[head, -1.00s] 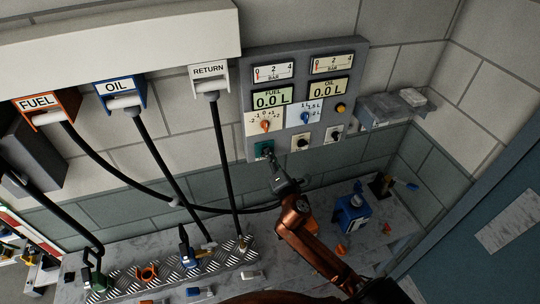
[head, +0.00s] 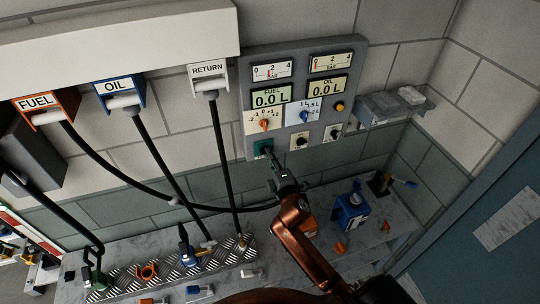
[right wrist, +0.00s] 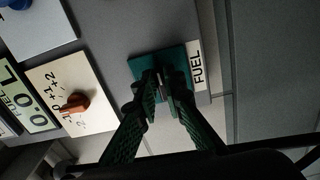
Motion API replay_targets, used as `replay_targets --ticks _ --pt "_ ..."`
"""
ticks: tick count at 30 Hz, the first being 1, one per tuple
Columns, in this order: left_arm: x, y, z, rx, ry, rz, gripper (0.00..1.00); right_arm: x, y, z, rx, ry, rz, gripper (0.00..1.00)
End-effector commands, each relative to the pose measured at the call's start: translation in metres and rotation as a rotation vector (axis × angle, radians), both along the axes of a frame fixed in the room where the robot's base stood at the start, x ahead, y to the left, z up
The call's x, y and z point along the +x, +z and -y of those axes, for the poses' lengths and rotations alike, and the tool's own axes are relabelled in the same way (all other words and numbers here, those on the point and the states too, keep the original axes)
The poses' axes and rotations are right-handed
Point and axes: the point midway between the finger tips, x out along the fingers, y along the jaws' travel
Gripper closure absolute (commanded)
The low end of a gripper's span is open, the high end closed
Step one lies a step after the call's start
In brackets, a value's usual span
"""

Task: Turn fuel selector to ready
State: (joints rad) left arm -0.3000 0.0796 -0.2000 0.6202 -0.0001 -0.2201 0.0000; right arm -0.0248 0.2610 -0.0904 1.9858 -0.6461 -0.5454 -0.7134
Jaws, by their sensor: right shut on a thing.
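The fuel selector sits on a green plate (head: 262,143) at the lower left of the grey wall panel (head: 300,65). In the right wrist view this green plate (right wrist: 180,58) has a FUEL label (right wrist: 197,65) beside it. My right gripper (head: 270,157) reaches up to it from below. In the right wrist view its two green fingers (right wrist: 163,84) are closed on the selector's small handle in front of the plate. The fingers cover most of the handle, so its exact setting cannot be read. My left gripper is not in view.
An orange dial (right wrist: 75,103) is close to the selector, and a blue dial (head: 304,117) is farther right. FUEL, OIL and RETURN hoses hang left of the panel. A blue tank (head: 351,213) stands on the bench (head: 375,240) below.

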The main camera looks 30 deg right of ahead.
Motion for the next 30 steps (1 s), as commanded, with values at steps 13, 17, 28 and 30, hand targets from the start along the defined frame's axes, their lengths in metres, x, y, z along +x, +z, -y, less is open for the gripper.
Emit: replay_targets --ticks 13,17,28,30 --pt "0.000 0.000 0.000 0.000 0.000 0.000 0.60 0.000 -0.001 0.000 0.004 0.000 -0.001 0.84" --pt "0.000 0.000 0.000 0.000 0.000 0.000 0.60 0.000 -0.001 0.000 0.003 0.000 -0.001 0.75" --pt "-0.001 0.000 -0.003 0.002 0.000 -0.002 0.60 -0.004 -0.001 -0.001 0.002 0.000 -0.001 0.73" --pt "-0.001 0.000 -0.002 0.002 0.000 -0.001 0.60 -0.011 -0.001 -0.002 0.001 0.000 -0.002 0.73"
